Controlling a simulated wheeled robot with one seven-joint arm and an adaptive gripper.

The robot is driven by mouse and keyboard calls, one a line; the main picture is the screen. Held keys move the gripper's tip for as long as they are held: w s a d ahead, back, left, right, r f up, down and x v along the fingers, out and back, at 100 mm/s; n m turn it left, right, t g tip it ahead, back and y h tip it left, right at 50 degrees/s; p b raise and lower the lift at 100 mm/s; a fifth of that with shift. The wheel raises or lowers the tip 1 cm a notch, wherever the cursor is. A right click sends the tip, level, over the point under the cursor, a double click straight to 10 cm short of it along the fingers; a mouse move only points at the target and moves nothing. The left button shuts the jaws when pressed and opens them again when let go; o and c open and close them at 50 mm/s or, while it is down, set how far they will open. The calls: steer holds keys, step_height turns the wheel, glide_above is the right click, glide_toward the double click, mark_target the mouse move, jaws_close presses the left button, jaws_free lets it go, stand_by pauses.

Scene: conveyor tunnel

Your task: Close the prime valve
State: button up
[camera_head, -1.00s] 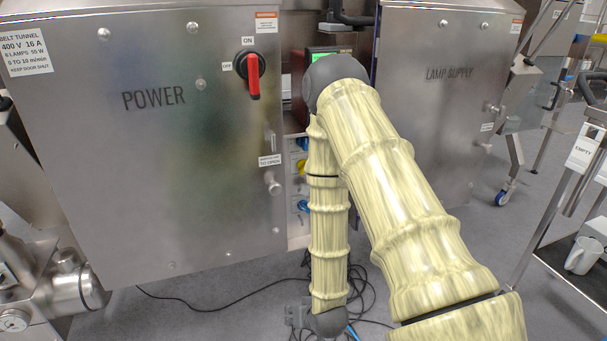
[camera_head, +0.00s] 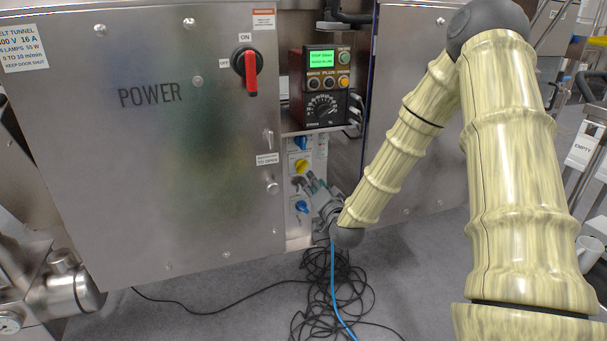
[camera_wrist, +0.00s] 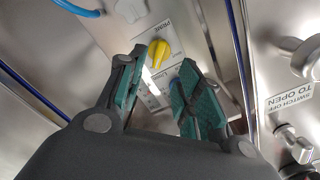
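The prime valve is a yellow knob (camera_wrist: 158,50) on a pale panel, with a label reading PRIME beside it in the wrist view. The yellow knob (camera_head: 301,166) also shows in the head view, between a blue knob above (camera_head: 301,143) and a blue knob below (camera_head: 302,206). My gripper (camera_wrist: 160,76) is open and empty, its teal-padded fingers spread and pointing toward the panel. The yellow knob appears in the gap beyond the fingertips, apart from them. In the head view my gripper (camera_head: 315,188) is beside the panel, low and right of the yellow knob.
The POWER cabinet (camera_head: 160,160), with a red switch (camera_head: 250,72), stands left of the panel. A control box (camera_head: 322,85) with a green display sits above it. Loose black cables (camera_head: 335,290) lie on the floor below. The LAMP SUPPLY cabinet (camera_head: 400,60) is behind my arm.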

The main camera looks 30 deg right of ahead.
mark_target(303, 171)
steer(key=b+x, duration=0.3)
steer(key=x, duration=0.4)
steer(key=shift+w+f, duration=0.15)
steer(key=shift+w, duration=0.25)
steer(key=shift+w+d, duration=0.2)
steer(key=shift+w, duration=0.5)
jaws_close()
